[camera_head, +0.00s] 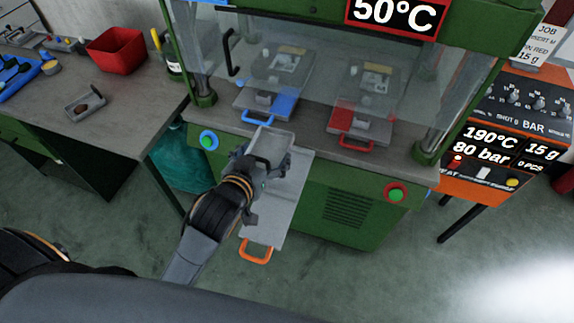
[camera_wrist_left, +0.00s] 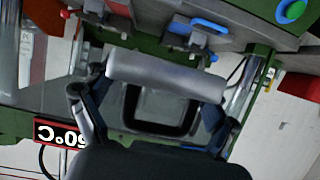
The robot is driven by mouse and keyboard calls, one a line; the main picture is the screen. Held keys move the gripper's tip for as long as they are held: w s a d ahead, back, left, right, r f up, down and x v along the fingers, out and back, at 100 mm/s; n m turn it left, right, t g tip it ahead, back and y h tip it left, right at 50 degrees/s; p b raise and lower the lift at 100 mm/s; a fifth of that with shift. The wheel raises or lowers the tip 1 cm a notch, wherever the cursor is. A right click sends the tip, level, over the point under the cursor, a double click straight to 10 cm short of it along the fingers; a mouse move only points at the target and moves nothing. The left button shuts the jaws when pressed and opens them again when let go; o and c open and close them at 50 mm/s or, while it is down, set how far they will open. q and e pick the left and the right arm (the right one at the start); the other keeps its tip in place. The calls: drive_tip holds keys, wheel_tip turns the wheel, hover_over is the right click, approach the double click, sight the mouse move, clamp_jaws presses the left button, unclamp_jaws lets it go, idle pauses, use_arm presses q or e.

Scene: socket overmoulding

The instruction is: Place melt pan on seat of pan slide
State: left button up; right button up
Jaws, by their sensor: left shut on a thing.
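The melt pan (camera_head: 271,146) is a small grey open tray. In the head view my left gripper (camera_head: 264,166) is shut on it and holds it over the back part of the pan slide. The pan slide (camera_head: 270,212) is a flat grey plate with an orange handle (camera_head: 256,252), sticking out from the front of the green press. Its seat is hidden behind the gripper and pan, and I cannot tell whether the pan touches it. In the left wrist view the pan (camera_wrist_left: 165,75) spans between my left fingers (camera_wrist_left: 150,112). My right gripper is not in view.
The green press has a blue-handled slide (camera_head: 266,104) and a red-handled slide (camera_head: 357,121) behind the pan. A grey workbench (camera_head: 60,110) at left carries a red bin (camera_head: 116,50) and a small tray (camera_head: 85,103). An orange control unit (camera_head: 500,130) stands at right.

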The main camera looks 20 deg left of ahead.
use_arm(q)
drive_tip(key=w+d+f, duration=0.2)
drive_tip(key=f, duration=0.1)
drive_tip(key=w+d+f, duration=0.1)
drive_tip(key=w+f, duration=0.1)
drive_tip(key=shift+d+f, duration=0.1)
drive_tip(key=shift+f, duration=0.15)
drive_tip(key=f, duration=0.3)
drive_tip(key=shift+w+d, duration=0.2)
drive_tip(key=shift+w, duration=0.05)
drive_tip(key=shift+f, duration=0.35)
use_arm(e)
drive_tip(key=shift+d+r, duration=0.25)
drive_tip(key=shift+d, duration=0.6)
